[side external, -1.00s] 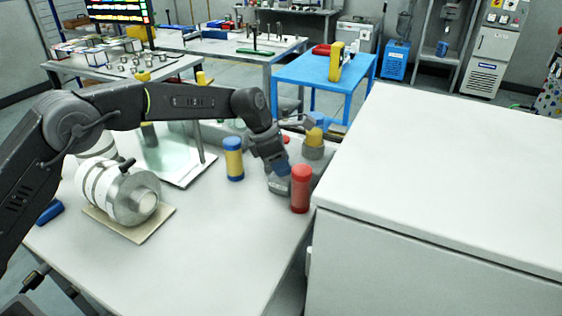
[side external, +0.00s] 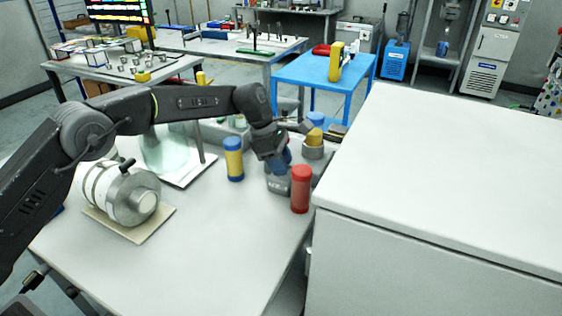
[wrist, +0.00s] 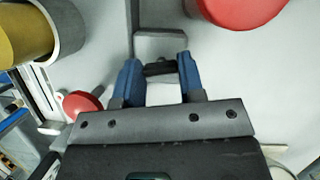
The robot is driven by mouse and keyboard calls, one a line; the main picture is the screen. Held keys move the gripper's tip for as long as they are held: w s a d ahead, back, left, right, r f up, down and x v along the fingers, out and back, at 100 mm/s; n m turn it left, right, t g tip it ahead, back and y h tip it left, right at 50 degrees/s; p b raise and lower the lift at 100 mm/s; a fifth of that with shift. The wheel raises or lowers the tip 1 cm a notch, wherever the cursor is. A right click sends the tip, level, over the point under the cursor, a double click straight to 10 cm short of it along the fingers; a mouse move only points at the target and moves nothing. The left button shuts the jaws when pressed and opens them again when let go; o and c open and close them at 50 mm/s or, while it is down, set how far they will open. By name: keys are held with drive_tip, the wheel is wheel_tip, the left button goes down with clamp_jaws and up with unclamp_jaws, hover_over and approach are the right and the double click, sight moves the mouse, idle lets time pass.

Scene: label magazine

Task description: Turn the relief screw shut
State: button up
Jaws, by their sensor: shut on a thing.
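My gripper (side external: 276,168) points down over a small grey block (side external: 278,185) on the white table in the side view. In the wrist view my gripper (wrist: 158,72) has its two blue fingers on either side of a small dark part (wrist: 159,69), which I take to be the relief screw. The fingers are shut on it. A grey bracket-like piece (wrist: 160,45) lies just beyond the fingertips. In the side view my gripper hides the screw, so its turn angle cannot be told.
A red cylinder (side external: 300,188) stands close at the gripper's right. A blue-and-yellow cylinder (side external: 233,160) stands to the left, and a yellow piece in a grey holder (side external: 313,146) behind. A metal drum (side external: 132,198) lies further left. The table front is clear.

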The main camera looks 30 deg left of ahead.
drive_tip(key=m+g, duration=0.2)
drive_tip(key=m, duration=0.2)
drive_tip(key=shift+w+m, duration=0.1)
drive_tip(key=shift+m, duration=0.3)
idle(0.4)
drive_tip(key=o, duration=0.9)
drive_tip(key=shift+o, duration=0.2)
